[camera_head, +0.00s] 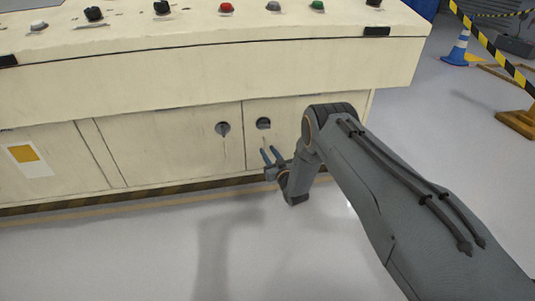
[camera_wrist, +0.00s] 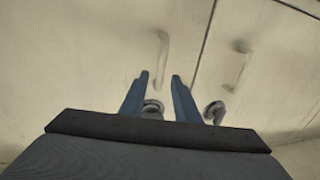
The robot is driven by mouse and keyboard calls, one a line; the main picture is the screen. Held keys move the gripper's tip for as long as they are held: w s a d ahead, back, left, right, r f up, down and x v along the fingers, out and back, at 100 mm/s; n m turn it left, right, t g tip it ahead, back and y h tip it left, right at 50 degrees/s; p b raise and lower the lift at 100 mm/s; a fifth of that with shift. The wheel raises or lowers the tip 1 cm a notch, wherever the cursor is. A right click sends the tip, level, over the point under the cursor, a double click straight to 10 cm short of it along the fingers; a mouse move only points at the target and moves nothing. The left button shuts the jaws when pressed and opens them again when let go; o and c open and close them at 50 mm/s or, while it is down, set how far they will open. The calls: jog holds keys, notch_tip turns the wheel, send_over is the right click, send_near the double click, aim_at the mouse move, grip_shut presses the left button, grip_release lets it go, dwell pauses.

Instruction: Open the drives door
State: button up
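A cream cabinet has two adjacent doors split by a vertical seam, the left door (camera_head: 175,147) and the right door (camera_head: 292,115). Each has a round dark latch near the seam: the left latch (camera_head: 223,128) and the right latch (camera_head: 263,123). Both doors look shut. No readable label shows which is the drives door. My gripper (camera_head: 271,153) is open and empty, just below the right latch in the head view. In the wrist view, my gripper (camera_wrist: 160,78) has its fingers apart, with one ring latch (camera_wrist: 152,108) showing between them and another (camera_wrist: 213,112) beside them. Contact cannot be told.
A control panel ledge (camera_head: 210,75) with several buttons overhangs the doors. A striped strip (camera_head: 130,197) runs along the cabinet base. The pale floor (camera_head: 130,255) in front is clear.

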jog(key=shift+w+a, duration=0.3)
jog(key=shift+w, duration=0.3)
grip_shut()
jog(key=shift+s, duration=0.15)
